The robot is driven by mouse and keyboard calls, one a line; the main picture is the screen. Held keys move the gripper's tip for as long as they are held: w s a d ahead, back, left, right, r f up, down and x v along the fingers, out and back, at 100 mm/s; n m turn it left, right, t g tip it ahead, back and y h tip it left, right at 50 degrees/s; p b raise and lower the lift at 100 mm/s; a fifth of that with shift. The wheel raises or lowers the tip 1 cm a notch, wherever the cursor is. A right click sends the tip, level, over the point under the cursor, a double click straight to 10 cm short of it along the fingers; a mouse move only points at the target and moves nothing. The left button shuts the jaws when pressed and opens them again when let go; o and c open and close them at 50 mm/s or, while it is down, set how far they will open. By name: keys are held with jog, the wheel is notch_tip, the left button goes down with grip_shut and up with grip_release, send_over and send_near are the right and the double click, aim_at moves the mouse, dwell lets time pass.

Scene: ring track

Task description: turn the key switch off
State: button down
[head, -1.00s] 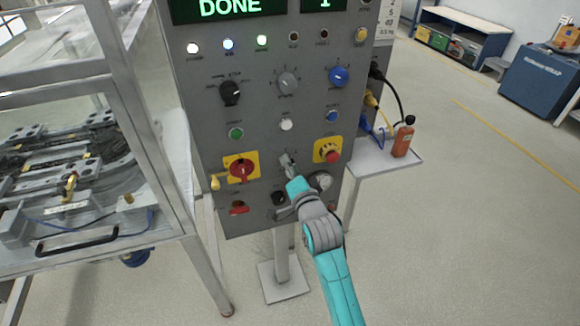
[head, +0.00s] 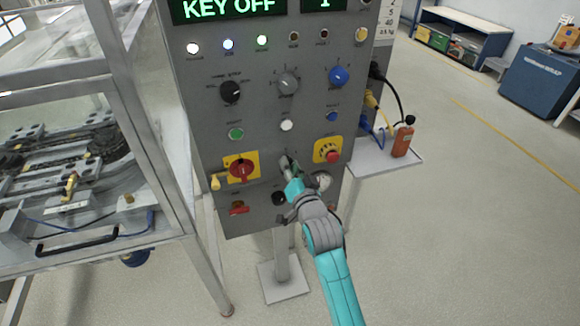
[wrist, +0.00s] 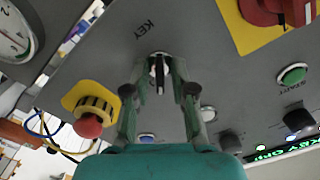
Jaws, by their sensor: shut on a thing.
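The key switch (wrist: 159,73) sits on the grey control panel under the printed word KEY, with its key between my fingertips in the wrist view. My gripper (wrist: 160,82) is shut on the key, one finger on each side. In the head view my gripper (head: 288,165) reaches the lower middle of the panel and hides the key switch. The display (head: 228,9) at the top of the panel reads KEY OFF.
A red rotary switch (head: 242,168) on a yellow plate is left of my gripper. A red emergency button (head: 332,156) on yellow is close at right. A glazed machine enclosure (head: 75,190) stands at left. Open floor (head: 470,220) lies at right.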

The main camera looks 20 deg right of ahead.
jog(key=n, duration=0.7)
dwell(0.6)
jog(key=c, duration=1.3)
grip_release()
jog(key=shift+o, duration=0.2)
jog(key=s, duration=1.2)
jog(key=shift+f, duration=0.1)
